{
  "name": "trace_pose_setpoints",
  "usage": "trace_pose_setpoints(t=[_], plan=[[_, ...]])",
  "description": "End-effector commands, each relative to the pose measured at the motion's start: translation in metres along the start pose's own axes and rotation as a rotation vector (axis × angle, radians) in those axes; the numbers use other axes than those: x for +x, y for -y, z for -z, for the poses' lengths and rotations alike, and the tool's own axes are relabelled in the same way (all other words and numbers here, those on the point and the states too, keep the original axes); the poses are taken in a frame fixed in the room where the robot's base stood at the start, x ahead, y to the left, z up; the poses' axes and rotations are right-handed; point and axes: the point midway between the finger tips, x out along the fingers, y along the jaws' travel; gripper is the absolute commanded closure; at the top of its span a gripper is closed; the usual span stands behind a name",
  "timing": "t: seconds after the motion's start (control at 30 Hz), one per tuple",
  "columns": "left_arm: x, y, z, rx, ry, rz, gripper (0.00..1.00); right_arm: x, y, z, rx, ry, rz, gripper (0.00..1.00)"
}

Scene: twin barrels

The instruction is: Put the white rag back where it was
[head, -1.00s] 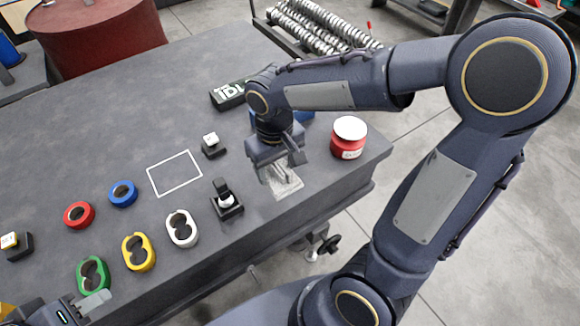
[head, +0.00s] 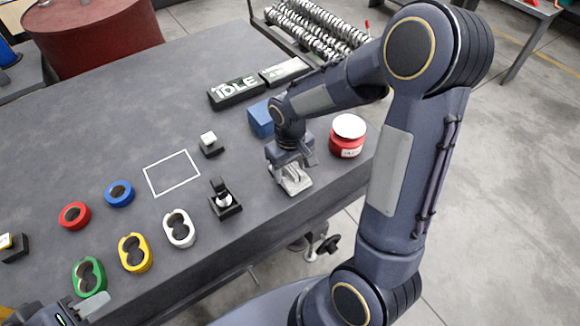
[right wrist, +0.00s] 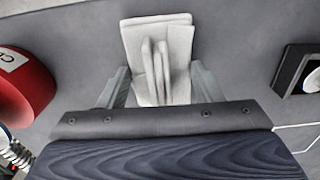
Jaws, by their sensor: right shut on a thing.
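The white rag (head: 296,184) is near the table's front edge, left of the red jar. My right gripper (head: 291,172) points down at it and is shut on its middle. In the right wrist view the rag (right wrist: 157,32) is pinched into upright folds between the two fingers, with a flat part spread beyond them. I cannot tell whether it is clear of the table. My left gripper (head: 88,306) shows only partly at the bottom left, beside the green ring piece, and its jaw opening is not clear.
A red jar with a white lid (head: 348,135) stands close right of the right gripper; a blue block (head: 261,118) is behind it. A black stand (head: 225,202) is to the left. A white square outline (head: 172,173) on the table is empty. Several coloured rings stand further left.

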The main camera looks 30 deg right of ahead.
Motion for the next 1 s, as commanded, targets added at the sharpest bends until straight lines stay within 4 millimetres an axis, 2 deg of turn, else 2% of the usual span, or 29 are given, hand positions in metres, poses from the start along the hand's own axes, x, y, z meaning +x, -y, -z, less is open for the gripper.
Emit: trace_pose_setpoints(t=[0.2, 0.23, 0.4, 0.63, 0.77, 0.87, 1.0], plan=[[0.003, 0.002, -0.002, 0.000, 0.000, 0.000, 0.64, 0.004, 0.000, 0.000, 0.000, 0.000, 0.000, 0.62], [0.003, 0.001, -0.001, 0.000, 0.000, 0.000, 0.64, 0.003, 0.000, 0.000, 0.000, 0.000, 0.000, 0.38], [0.002, 0.001, -0.001, 0.000, 0.000, 0.000, 0.64, 0.003, 0.000, 0.000, 0.000, 0.001, 0.000, 0.19], [0.002, 0.001, -0.001, 0.000, 0.000, 0.000, 0.64, 0.002, 0.000, 0.000, 0.000, 0.001, 0.000, 0.19], [-0.002, -0.001, 0.001, 0.000, 0.000, 0.000, 0.64, -0.005, 0.000, 0.000, 0.000, -0.001, 0.000, 0.19], [-0.003, -0.002, 0.002, 0.000, 0.000, 0.000, 0.64, -0.020, 0.000, 0.001, 0.000, -0.004, 0.000, 0.19], [-0.007, -0.003, 0.004, 0.000, 0.000, 0.000, 0.64, -0.051, 0.000, 0.001, 0.000, -0.006, -0.001, 0.19]])
